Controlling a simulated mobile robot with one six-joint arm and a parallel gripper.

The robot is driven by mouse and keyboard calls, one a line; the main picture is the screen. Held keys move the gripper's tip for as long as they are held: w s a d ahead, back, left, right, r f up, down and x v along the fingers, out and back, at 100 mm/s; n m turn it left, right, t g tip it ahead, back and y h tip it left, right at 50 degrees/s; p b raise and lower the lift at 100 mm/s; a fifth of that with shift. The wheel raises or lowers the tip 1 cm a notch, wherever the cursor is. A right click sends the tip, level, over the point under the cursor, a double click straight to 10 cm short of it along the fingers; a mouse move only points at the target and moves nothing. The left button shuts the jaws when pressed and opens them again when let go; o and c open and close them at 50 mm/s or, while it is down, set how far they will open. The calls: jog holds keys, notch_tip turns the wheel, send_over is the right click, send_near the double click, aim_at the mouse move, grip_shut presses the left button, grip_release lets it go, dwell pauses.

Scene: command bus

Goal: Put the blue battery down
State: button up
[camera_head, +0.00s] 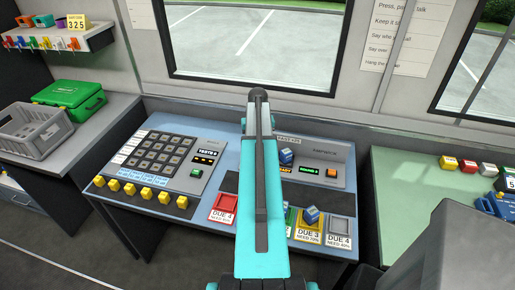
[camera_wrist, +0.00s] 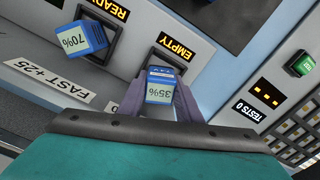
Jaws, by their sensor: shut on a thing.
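My gripper (camera_wrist: 157,98) is shut on a blue battery marked 35% (camera_wrist: 160,84), with a finger on either side. The battery is at the mouth of the charger slot labelled EMPTY (camera_wrist: 187,62); I cannot tell whether it touches the slot floor. A second blue battery, marked 70% (camera_wrist: 82,38), sits in the slot labelled READY, also visible in the head view (camera_head: 286,156). Another blue battery (camera_head: 312,214) is in the yellow tray (camera_head: 300,229). In the head view my arm hides my gripper and the held battery.
A red tray (camera_head: 224,208) and a grey tray (camera_head: 341,227) stand at the blue desk's front. A button panel (camera_head: 160,155) and several yellow blocks (camera_head: 147,193) are on the left. A green case (camera_head: 75,100) and grey crate (camera_head: 32,130) are on the left counter.

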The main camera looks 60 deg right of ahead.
jog(key=shift+f, duration=0.5)
jog(key=shift+f, duration=0.1)
jog(key=o, duration=1.2)
jog(key=shift+c, duration=0.2)
jog(key=shift+r+b, duration=1.45)
jog(key=shift+r, duration=4.7)
